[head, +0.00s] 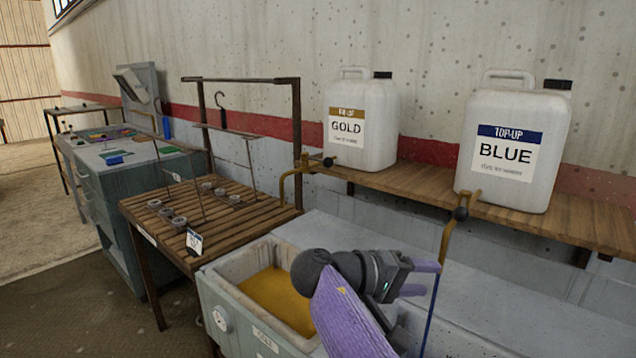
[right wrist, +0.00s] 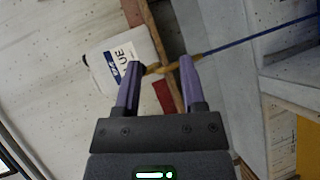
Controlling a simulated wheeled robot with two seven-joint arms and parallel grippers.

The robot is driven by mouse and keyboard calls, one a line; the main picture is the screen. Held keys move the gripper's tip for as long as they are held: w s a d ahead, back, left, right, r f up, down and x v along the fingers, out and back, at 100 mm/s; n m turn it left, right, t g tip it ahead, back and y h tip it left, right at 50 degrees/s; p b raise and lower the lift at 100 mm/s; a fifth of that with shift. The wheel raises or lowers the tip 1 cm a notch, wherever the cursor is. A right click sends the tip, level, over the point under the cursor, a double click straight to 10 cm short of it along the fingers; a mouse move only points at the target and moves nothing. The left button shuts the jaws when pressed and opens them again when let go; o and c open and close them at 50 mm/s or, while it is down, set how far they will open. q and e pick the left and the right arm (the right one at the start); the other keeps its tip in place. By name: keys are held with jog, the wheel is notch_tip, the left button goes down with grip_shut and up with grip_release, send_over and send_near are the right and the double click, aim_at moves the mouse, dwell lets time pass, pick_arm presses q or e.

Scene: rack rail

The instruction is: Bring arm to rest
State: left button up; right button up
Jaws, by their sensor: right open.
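My right gripper (head: 428,279) is open and empty over the right side of the vat area. Its purple fingers point right, below the brass tap (head: 447,235) of the BLUE container (head: 515,150). In the right wrist view the open fingers (right wrist: 159,66) frame that tap beyond them, with no clear contact; the BLUE container (right wrist: 120,60) shows behind. A thin blue line (head: 432,315) runs down from the tap, past the gripper; it also shows in the right wrist view (right wrist: 262,33). My left gripper is not in view.
The GOLD container (head: 362,125) stands on the wooden shelf (head: 425,178). A vat of yellow liquid (head: 275,298) lies left of my right arm. A slatted table (head: 150,208) holds small rings and a hanging frame. A grey-green cabinet (head: 110,185) stands farther left.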

jog(key=s+d+f+g+y, duration=0.1)
jog(key=s+f+y, duration=0.4)
jog(key=f, duration=0.6)
jog(key=s+d+f+y, duration=0.1)
jog(key=s+f+y, duration=0.2)
jog(key=s+f, duration=0.6)
jog(key=s+a+f+y, duration=0.25)
jog(key=s+y, duration=0.45)
jog(key=s, duration=1.1)
jog(key=s+d+f+g, duration=0.1)
jog(key=s+f, duration=0.1)
jog(key=f, duration=0.7)
jog(key=s+f+g, duration=0.1)
jog(key=s+f, duration=0.1)
jog(key=f, duration=0.7)
jog(key=s+d+f+n+g+h, duration=0.1)
jog(key=s+d+f, duration=0.3)
jog(key=s+f, duration=0.6)
jog(key=s, duration=0.4)
jog(key=shift+s+d+f, duration=0.15)
jog(key=shift+d+f, duration=0.05)
